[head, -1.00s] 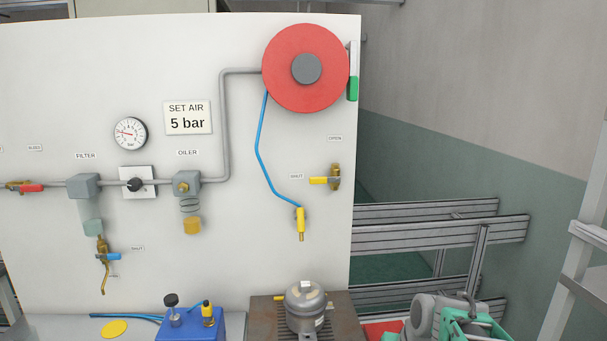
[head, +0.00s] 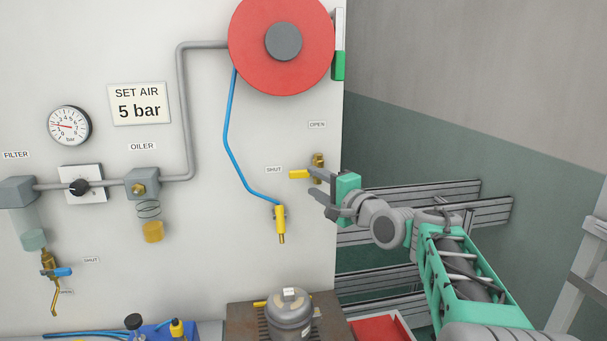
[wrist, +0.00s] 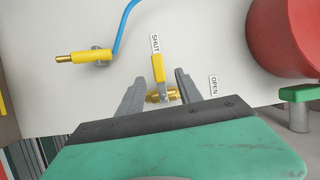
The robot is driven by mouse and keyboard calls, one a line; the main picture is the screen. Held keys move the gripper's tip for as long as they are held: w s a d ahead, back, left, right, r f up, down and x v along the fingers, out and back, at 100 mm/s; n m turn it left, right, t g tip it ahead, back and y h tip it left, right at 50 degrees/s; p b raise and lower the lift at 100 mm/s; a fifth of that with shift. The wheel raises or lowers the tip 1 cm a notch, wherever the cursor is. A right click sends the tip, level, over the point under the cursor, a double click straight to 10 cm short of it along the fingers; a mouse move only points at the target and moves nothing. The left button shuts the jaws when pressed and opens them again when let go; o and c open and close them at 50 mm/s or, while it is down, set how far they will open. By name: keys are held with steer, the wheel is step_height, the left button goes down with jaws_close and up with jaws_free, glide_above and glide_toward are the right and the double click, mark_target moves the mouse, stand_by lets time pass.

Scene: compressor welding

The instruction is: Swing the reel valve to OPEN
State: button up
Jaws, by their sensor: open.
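The reel valve is a brass body (head: 318,160) with a yellow lever (head: 299,174) on the white panel, below the red hose reel (head: 280,45). The lever points left toward the SHUT label (head: 273,170); the OPEN label (head: 317,125) is above the valve. My gripper (head: 314,181) is open at the valve, reaching in from the right. In the wrist view, the lever (wrist: 158,68) and brass body (wrist: 162,97) lie between the spread fingers of my gripper (wrist: 159,76), with gaps on both sides. In the head view my fingers partly hide the valve body.
A blue hose (head: 228,130) runs down from the reel to a yellow nozzle (head: 280,219) left of the valve. A grey compressor (head: 288,315) stands on the bench below. The panel's right edge is close to the valve, with metal rails beyond.

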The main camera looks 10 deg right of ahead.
mark_target(301, 176)
steer(key=p+x, duration=0.2)
steer(key=x, duration=0.6)
steer(key=shift+f+p, duration=0.1)
steer(key=shift+p, duration=0.2)
jaws_close()
stand_by(0.6)
stand_by(0.3)
